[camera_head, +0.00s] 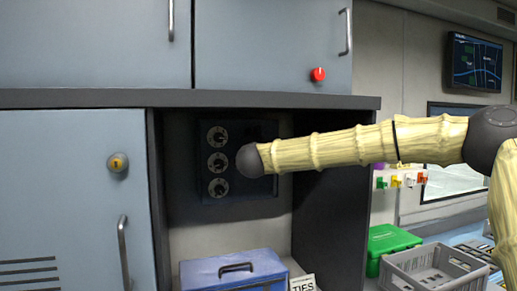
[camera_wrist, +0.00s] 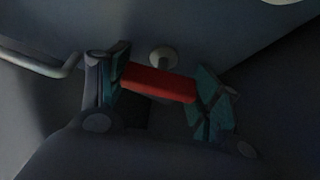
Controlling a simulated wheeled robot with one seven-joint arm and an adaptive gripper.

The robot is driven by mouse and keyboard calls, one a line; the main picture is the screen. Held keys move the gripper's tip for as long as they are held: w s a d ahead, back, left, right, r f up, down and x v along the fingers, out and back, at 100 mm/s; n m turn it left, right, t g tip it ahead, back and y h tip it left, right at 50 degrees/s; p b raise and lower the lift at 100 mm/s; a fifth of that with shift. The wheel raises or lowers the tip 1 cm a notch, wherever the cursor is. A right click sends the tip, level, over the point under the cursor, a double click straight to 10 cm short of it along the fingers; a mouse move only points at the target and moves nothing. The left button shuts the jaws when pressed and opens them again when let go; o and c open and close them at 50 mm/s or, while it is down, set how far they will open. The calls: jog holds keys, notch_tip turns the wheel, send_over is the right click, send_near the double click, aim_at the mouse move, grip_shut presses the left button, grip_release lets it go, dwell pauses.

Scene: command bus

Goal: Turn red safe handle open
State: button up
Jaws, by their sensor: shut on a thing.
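The red handle (camera_wrist: 158,83) is a short red bar in the middle of the wrist view, slightly tilted down to the right. A pale round fitting (camera_wrist: 164,57) shows just behind it. My gripper (camera_wrist: 162,84) is shut on the bar, with a teal-padded finger at each end of it. In the head view my arm reaches in from the right across the dark alcove. My gripper and the red bar are hidden behind the arm there.
A dark panel with three dials (camera_head: 217,161) is in the alcove. Grey-blue cabinets surround it, with a red knob (camera_head: 318,74) and a yellow-centred lock (camera_head: 118,162). A blue case (camera_head: 230,272), a green box (camera_head: 392,240) and a grey crate (camera_head: 440,268) stand below. A metal bar handle (camera_wrist: 40,66) is left in the wrist view.

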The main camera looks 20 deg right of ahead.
jog(key=shift+m+g+b, duration=0.45)
jog(key=shift+m+g, duration=0.15)
jog(key=shift+m, duration=0.9)
jog(key=o, duration=1)
jog(key=shift+d, duration=0.15)
jog(key=v, duration=1.2)
